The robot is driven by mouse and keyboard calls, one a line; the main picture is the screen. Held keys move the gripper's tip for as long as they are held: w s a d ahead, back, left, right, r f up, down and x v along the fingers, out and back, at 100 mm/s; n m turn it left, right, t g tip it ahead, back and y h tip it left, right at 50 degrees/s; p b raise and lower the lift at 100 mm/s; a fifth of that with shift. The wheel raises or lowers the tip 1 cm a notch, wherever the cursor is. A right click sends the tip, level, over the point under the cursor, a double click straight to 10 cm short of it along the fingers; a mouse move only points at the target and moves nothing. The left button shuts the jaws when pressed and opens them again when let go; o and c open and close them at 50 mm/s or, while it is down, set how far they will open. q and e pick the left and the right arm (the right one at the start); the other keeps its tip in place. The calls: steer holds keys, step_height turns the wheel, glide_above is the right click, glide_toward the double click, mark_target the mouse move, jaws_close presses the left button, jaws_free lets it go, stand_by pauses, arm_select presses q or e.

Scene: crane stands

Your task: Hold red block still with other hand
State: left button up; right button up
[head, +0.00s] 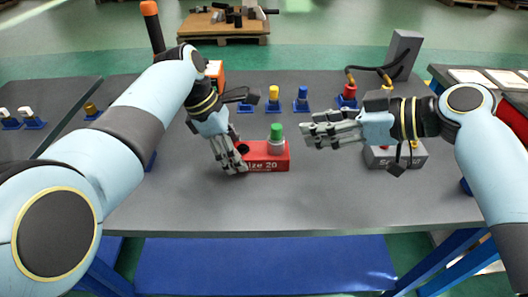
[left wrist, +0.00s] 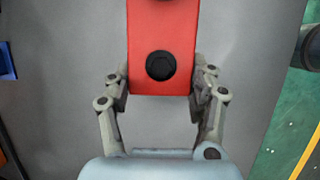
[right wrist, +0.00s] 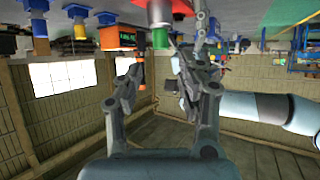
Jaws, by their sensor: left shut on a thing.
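The red block (head: 268,163), marked "Size 20", sits on the grey table in the middle of the head view. A part with a green top (head: 277,131) stands in its right end; a dark round hole shows near its left end. My left gripper (head: 237,163) is shut on the block's left end. In the left wrist view the red block (left wrist: 162,85) lies between both fingers, with a dark round hole in its face. My right gripper (head: 308,131) is open and empty, to the right of the green top and apart from it. The right wrist view shows the green top (right wrist: 160,38) beyond the fingers.
Several blue holders with coloured tops, one yellow (head: 274,92), line the back. An orange box (head: 215,72) is behind my left arm. The table front (head: 290,205) is clear.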

mark_target(281, 127)
steer(key=shift+x, duration=4.35)
steer(key=shift+c, duration=0.4)
steer(key=shift+d, duration=0.1)
jaws_close()
steer(key=shift+w, duration=0.1)
